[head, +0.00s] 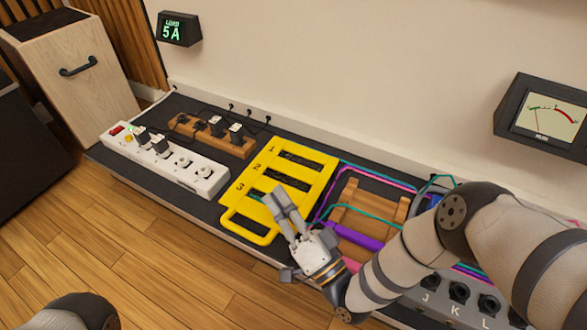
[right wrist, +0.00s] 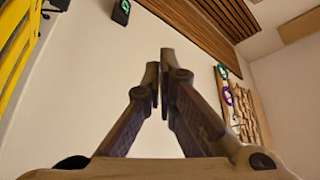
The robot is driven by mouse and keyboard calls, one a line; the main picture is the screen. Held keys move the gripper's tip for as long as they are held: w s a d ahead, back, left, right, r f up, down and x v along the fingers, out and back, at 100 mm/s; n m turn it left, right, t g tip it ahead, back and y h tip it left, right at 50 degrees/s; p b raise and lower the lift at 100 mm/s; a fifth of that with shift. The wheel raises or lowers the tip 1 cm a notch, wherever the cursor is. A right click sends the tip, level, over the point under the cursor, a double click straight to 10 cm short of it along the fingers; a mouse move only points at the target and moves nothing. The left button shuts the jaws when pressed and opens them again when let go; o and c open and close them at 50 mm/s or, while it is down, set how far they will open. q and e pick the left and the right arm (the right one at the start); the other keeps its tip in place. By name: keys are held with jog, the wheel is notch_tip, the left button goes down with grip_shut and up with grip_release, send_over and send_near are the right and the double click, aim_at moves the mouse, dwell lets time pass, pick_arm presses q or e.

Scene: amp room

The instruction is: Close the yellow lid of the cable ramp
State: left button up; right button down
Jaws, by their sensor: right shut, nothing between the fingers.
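The yellow lid (head: 322,176) is a slotted frame marked 1, 2 and 3, with a loop handle at its front end, in the middle of the head view. I cannot tell how far it is raised from the surface below. Dark gaps and a bit of green show through its slots. Yellow bars also show at the left edge of the right wrist view (right wrist: 12,55). My right gripper (head: 279,196) is shut and empty. Its fingers overlap the lid's front right part in the head view; contact is unclear. My left gripper is out of view.
A white power strip (head: 195,172) and a wooden socket block (head: 235,143) lie left of the lid. A wooden rack (head: 380,203) with a purple cable (head: 352,236) is to the right. Coloured cables run beside it. A jack panel (head: 440,292) sits at the front right.

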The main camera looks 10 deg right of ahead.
jog(key=s+f+b, duration=0.1)
jog(key=f, duration=0.2)
jog(key=a+f, duration=0.1)
jog(key=f, duration=0.2)
jog(key=s+f+b, duration=0.1)
jog(key=f, duration=0.3)
jog(key=shift+s+a+b, duration=0.3)
jog(key=shift+a+b, duration=0.05)
jog(key=shift+a, duration=0.05)
jog(key=shift+f, duration=1.1)
jog(key=shift+s, duration=0.1)
